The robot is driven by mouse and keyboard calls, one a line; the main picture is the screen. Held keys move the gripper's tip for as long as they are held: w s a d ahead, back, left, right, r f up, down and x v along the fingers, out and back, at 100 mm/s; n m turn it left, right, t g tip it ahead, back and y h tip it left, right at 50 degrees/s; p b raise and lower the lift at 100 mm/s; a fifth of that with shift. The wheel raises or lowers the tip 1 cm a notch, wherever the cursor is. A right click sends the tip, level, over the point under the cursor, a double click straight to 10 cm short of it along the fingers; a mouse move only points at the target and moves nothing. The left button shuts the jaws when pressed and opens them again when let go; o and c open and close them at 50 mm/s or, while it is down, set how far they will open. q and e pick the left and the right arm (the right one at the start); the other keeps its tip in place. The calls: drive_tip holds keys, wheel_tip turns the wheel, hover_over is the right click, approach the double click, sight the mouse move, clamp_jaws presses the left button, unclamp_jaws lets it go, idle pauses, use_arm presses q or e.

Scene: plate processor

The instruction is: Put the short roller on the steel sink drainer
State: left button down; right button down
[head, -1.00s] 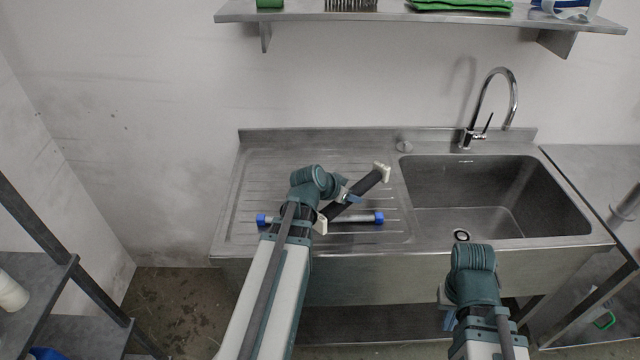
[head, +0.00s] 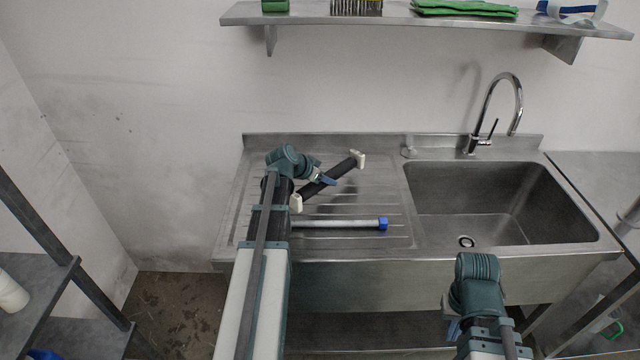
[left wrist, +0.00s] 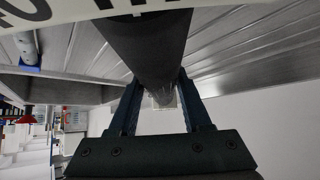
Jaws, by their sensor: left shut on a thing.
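The short roller (head: 340,170) is a dark cylinder with cream end blocks. My left gripper (head: 324,180) is shut around its dark middle and holds it at a slant over the steel sink drainer (head: 375,172). The left wrist view shows the dark roller (left wrist: 146,45) between both fingers (left wrist: 158,100). I cannot tell whether the roller touches the drainer. My right gripper (head: 454,328) is at the lower right in front of the sink, mostly hidden by its own arm, so its jaws cannot be made out.
A longer grey roller (head: 340,223) with a blue end lies across the drainer's front; my left arm hides its left end. The sink basin (head: 500,200) with its tap (head: 517,100) is at right. A wall shelf (head: 400,14) hangs above. The drainer's back is clear.

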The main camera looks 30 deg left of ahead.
use_arm(q)
drive_tip(key=shift+w+a, duration=0.25)
drive_tip(key=shift+a, duration=0.25)
drive_tip(key=shift+w+a+f, duration=0.1)
drive_tip(key=shift+w+a, duration=0.25)
drive_tip(key=shift+a, duration=0.3)
wheel_tip(320, 180, down, 4)
drive_tip(key=b, duration=0.4)
drive_tip(key=shift+r, duration=0.2)
drive_tip(key=shift+s, duration=0.1)
drive_tip(key=shift+c, duration=1.7)
unclamp_jaws()
